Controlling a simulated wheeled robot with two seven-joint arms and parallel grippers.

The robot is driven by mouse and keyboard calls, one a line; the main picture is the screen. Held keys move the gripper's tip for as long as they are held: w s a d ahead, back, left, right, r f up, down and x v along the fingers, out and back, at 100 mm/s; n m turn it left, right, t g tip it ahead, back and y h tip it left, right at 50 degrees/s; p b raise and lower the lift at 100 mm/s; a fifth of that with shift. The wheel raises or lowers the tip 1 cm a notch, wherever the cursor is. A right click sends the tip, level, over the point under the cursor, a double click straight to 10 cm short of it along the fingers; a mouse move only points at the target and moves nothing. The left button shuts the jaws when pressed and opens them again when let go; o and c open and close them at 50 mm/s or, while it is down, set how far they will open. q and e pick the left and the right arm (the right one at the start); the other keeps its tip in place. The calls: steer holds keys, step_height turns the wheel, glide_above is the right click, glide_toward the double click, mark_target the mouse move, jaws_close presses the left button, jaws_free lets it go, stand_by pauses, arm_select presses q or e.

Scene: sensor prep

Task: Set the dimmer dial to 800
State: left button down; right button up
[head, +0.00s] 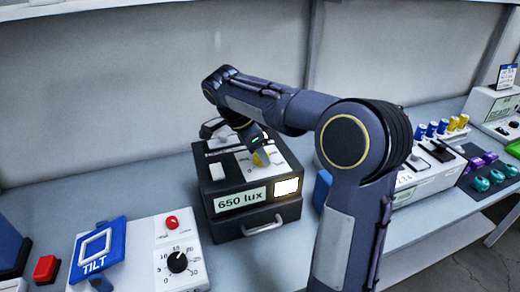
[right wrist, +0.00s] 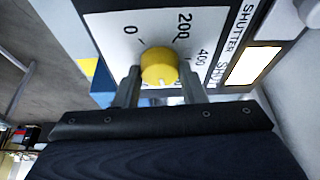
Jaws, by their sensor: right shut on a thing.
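The yellow dimmer dial (head: 262,158) is on the white top plate of a black box (head: 225,228). The box's front display (head: 241,200) reads 650 lux. My right gripper (head: 257,151) reaches down from above and is shut on the dial. In the right wrist view the dial (right wrist: 158,66) sits between the two fingers. My left gripper is not in view.
A lit panel (head: 286,187) glows beside the display. A white unit with a black knob (head: 177,262) and a blue TILT piece (head: 97,252) stand at the front left. More devices and coloured plugs are at the right. My right arm hides part of the bench.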

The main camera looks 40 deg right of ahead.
steer(key=m, duration=0.2)
steer(key=m+g+p, duration=0.1)
steer(key=m, duration=0.1)
steer(key=shift+w+m+g+y+p, duration=0.15)
steer(key=shift+m+g+y+p, duration=0.15)
steer(key=shift+y, duration=0.1)
steer(key=shift+m+g+y+p, duration=0.45)
steer(key=shift+m+p, duration=0.25)
steer(key=shift+m, duration=0.9)
steer(key=shift+d, duration=0.1)
steer(key=o, duration=1)
steer(key=shift+w+r, duration=0.1)
steer(key=v, duration=0.7)
steer(key=shift+r+p, duration=0.3)
steer(key=shift+p, duration=0.05)
